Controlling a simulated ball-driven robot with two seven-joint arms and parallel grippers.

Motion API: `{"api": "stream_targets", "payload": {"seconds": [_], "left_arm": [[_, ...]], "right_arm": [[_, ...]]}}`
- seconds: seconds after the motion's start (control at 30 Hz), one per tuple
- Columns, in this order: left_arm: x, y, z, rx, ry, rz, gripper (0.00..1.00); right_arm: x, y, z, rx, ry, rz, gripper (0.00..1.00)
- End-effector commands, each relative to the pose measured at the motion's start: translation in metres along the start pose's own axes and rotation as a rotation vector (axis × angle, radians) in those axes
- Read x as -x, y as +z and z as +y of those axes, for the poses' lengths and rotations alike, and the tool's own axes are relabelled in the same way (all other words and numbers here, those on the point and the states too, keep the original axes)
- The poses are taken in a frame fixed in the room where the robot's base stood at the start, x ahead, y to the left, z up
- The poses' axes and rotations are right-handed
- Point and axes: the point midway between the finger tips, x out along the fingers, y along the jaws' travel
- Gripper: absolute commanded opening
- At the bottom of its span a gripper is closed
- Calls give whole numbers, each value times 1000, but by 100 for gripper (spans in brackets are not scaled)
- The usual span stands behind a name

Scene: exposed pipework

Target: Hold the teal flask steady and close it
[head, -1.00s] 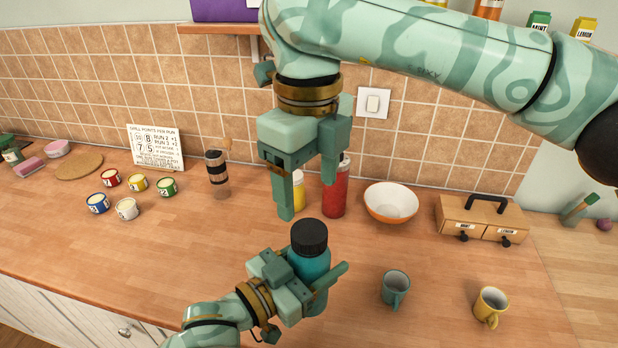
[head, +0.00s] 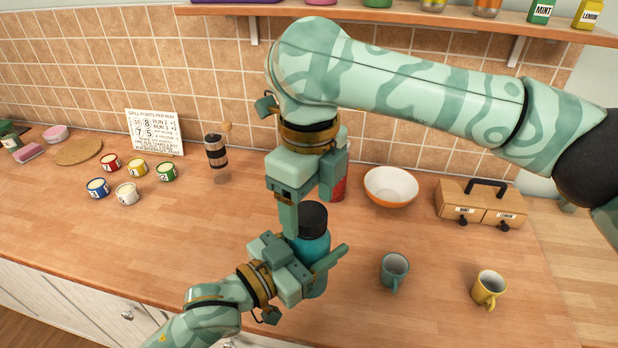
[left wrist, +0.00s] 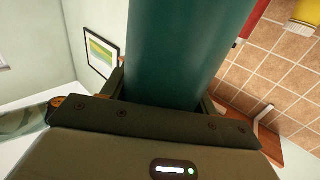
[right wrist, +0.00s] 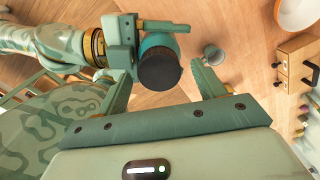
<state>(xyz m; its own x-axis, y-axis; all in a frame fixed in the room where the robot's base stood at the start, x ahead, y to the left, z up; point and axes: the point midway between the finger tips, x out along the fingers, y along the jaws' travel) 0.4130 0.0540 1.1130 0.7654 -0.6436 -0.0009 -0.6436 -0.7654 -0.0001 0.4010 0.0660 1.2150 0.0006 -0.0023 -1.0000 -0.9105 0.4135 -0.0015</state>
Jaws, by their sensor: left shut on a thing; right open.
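The teal flask (head: 316,250) stands upright with its black cap (head: 313,218) on top. I cannot tell whether the cap is fully tightened. My left gripper (head: 308,266) is shut around the flask body, which fills the middle of the left wrist view (left wrist: 180,50). My right gripper (head: 310,212) points down at the cap, open, with one finger beside its left side and the other behind to the right. In the right wrist view the cap (right wrist: 159,68) appears between the open fingers; whether they touch it is unclear.
A red bottle (head: 339,186) stands partly hidden behind my right gripper. An orange-white bowl (head: 391,187), a wooden box (head: 480,204), a teal mug (head: 394,271) and a yellow mug (head: 489,288) stand to the right. Several small coloured pots and a dark-banded shaker (head: 216,155) are left.

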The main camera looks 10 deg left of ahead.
Motion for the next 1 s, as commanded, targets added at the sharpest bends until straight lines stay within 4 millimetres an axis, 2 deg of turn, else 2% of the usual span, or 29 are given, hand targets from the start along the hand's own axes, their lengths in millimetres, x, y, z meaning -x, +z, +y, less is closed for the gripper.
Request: {"api": "stream_targets", "payload": {"seconds": [0.13, 0.43, 0.47, 0.6, 0.77, 0.87, 0.97, 1.0], "left_arm": [[0, -2, 0, 0, 0, 4, 0], [0, -2, 0, 0, 0, 4, 0], [0, -2, 0, 0, 0, 3, 0], [0, -2, 0, 0, 0, 4, 0], [0, -2, 0, 0, 0, 4, 0], [0, -2, 0, 0, 0, 4, 0], [0, -2, 0, 0, 0, 4, 0], [0, -2, 0, 0, 0, 4, 0]], "right_arm": [[-10, 0, 0, 0, 1, -1, 69], [-12, 0, 0, -1, 0, -1, 69], [-12, 0, 0, -1, 0, -1, 64], [-12, 0, 0, -1, 0, -1, 25], [-12, 0, 0, -2, -1, -1, 22], [-11, 0, -1, -61, -4, 0, 22], [-11, 0, -1, -274, -6, 0, 22], [-11, 0, -2, -401, -6, -1, 22]]}}
